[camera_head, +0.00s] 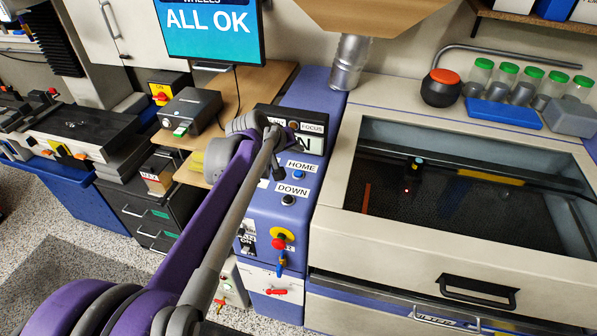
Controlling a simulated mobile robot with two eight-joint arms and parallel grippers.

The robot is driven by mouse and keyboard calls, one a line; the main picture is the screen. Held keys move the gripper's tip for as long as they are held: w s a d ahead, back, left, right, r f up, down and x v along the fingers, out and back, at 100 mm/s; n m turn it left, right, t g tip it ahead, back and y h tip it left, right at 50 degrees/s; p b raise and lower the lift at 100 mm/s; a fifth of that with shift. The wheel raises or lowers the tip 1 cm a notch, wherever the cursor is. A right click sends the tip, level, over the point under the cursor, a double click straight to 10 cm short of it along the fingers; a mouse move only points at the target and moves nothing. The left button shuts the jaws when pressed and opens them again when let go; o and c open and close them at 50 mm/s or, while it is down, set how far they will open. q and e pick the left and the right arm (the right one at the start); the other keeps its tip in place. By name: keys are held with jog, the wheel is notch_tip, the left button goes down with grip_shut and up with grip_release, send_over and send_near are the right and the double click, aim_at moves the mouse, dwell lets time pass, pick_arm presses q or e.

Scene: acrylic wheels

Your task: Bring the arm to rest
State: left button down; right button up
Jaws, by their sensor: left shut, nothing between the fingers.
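My purple and grey left arm reaches up from the lower left to the blue control column of the laser machine. Its wrist bends over in front of the column's display, and my left gripper (278,172) points down there, small and dark, shut and empty. It is just left of the HOME label (301,166) and above the DOWN label (292,190). I cannot tell whether it touches the panel. My right gripper is not in view.
The laser machine (450,245) has a closed glass lid, with a red spot glowing inside. A red and yellow knob (279,242) sits low on the column. Green-capped jars (507,75) and a blue box (503,114) stand behind. A wooden bench (225,105) is at left.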

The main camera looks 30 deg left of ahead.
pick_arm(q)
jog(key=shift+w, duration=0.1)
jog(key=shift+d, duration=0.1)
jog(key=s+d+f+m, duration=0.1)
jog(key=s+d, duration=0.2)
jog(key=s+d+f+m+g, duration=0.1)
jog(key=s+d, duration=0.2)
jog(key=s, duration=0.1)
jog(key=s+d+f+m, duration=0.1)
jog(key=s+d+f, duration=0.1)
jog(key=s+d, duration=0.1)
jog(key=shift+s+d+g, duration=0.15)
jog(key=shift+d+g, duration=0.1)
jog(key=shift+g, duration=0.05)
jog(key=s+d+f+m, duration=0.2)
jog(key=s+f, duration=0.2)
jog(key=s, duration=0.3)
jog(key=s+d+f+m+g, duration=0.1)
jog(key=s+d+f+m, duration=0.2)
jog(key=s, duration=0.4)
jog(key=shift+s+f+g+y, duration=0.3)
jog(key=shift+s+f+y, duration=0.1)
jog(key=shift+f, duration=0.3)
dwell(1.6)
